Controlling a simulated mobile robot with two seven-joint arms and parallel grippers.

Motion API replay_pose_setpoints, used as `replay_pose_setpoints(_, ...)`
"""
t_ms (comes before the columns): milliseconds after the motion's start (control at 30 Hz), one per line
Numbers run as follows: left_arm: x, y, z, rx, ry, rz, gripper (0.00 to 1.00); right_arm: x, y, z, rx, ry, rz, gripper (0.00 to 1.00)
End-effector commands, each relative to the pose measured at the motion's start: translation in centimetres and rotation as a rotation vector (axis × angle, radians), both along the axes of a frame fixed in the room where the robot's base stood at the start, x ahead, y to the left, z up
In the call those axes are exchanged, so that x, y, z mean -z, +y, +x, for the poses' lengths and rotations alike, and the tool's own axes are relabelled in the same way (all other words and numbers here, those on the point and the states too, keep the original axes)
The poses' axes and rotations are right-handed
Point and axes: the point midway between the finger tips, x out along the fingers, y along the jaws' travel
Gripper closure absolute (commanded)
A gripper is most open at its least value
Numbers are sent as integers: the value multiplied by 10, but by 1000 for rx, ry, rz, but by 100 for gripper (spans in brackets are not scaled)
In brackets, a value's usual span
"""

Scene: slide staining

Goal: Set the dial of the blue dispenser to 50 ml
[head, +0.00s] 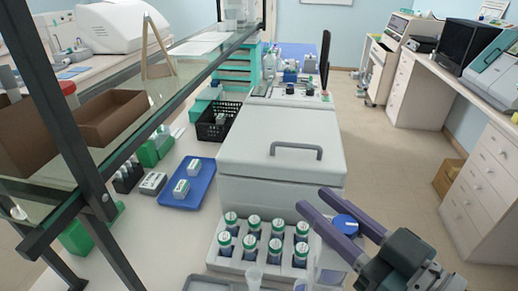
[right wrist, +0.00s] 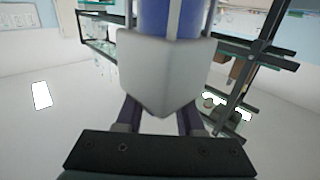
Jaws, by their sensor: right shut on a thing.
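The blue dispenser shows at the lower right of the head view as a round blue dial (head: 345,221) between the purple fingers of my right gripper (head: 311,199). A pale, clear body shows below the fingers. In the right wrist view a light grey block (right wrist: 165,72) with a blue cylinder (right wrist: 170,18) fills the space in front of the fingers, which run along both sides of it. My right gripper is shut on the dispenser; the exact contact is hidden. The dial's scale and setting are too small to read. My left gripper is not in view.
A white rack (head: 232,262) with several green-capped bottles stands left of the gripper. Behind it is a large grey lidded machine (head: 280,145) with a handle. A blue tray (head: 190,196), a black basket (head: 209,131) and a glass shelf (head: 165,93) are at the left. Open floor lies at the right.

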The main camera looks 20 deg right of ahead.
Motion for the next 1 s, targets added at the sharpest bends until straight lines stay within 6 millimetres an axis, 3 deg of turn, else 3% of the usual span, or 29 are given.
replay_pose_setpoints(267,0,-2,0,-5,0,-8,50,0,0,0,0,-1,0,100)
replay_pose_setpoints(300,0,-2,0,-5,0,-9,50,0,0,0,0,-1,0,62)
replay_pose_setpoints(567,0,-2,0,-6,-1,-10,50,0,0,0,-1,-1,0,33)
replay_pose_setpoints(867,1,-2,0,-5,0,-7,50,0,0,-2,-1,0,0,32)
replay_pose_setpoints(1000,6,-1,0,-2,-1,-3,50,2,-4,-18,-1,1,-2,32)
